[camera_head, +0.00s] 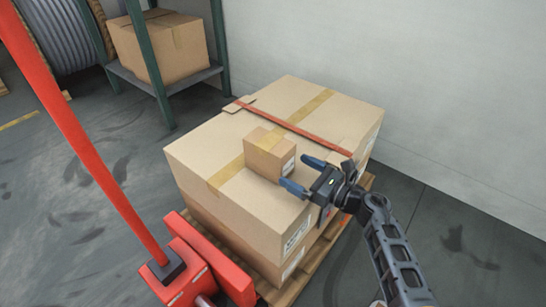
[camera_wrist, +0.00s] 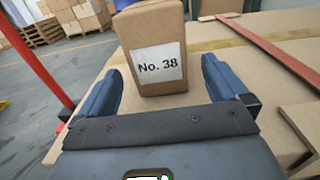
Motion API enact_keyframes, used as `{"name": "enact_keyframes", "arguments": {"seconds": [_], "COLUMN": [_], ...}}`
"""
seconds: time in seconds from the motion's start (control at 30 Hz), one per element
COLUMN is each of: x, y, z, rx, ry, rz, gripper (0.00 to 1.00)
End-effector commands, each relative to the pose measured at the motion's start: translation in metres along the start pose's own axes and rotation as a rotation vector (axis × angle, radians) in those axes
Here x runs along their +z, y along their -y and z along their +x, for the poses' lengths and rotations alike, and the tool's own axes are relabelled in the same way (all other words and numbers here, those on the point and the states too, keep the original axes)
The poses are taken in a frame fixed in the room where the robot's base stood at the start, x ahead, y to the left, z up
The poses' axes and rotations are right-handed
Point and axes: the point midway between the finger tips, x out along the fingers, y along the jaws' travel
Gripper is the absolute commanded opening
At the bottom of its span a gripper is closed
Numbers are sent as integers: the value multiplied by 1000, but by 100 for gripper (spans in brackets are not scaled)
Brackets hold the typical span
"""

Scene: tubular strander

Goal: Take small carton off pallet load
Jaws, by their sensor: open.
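The small carton (camera_head: 268,154) stands upright on top of the pallet load (camera_head: 200,157), a stack of large cardboard boxes on a wooden pallet (camera_head: 318,257). In the wrist view the small carton (camera_wrist: 151,40) shows a white label reading "No. 38". My gripper (camera_head: 298,174) is open, with blue fingers, just to the right of the carton in the head view. In the wrist view the carton stands ahead of and between the two fingers of my gripper (camera_wrist: 160,88). I cannot tell whether its near face is inside the fingertips. Nothing is held.
A red strap (camera_head: 290,127) crosses the load's top behind the carton. A red pallet jack (camera_head: 205,265) with an upright handle stands at the left front. A green-post shelf (camera_head: 150,60) holds a large box. A wall (camera_head: 430,100) lies close on the right.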

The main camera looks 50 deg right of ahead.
Motion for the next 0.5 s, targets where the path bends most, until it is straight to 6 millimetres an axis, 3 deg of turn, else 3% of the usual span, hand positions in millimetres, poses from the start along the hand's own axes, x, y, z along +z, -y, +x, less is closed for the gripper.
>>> {"name": "enact_keyframes", "arguments": {"seconds": [0.1, 0.37, 0.5], "x": [0, 0, 0], "y": [0, -1, -1], "z": [19, 37, 56], "rx": [1, 0, 0], "ry": [1, 1, 2], "rz": [1, 2, 1], "gripper": [100, 100, 100]}}
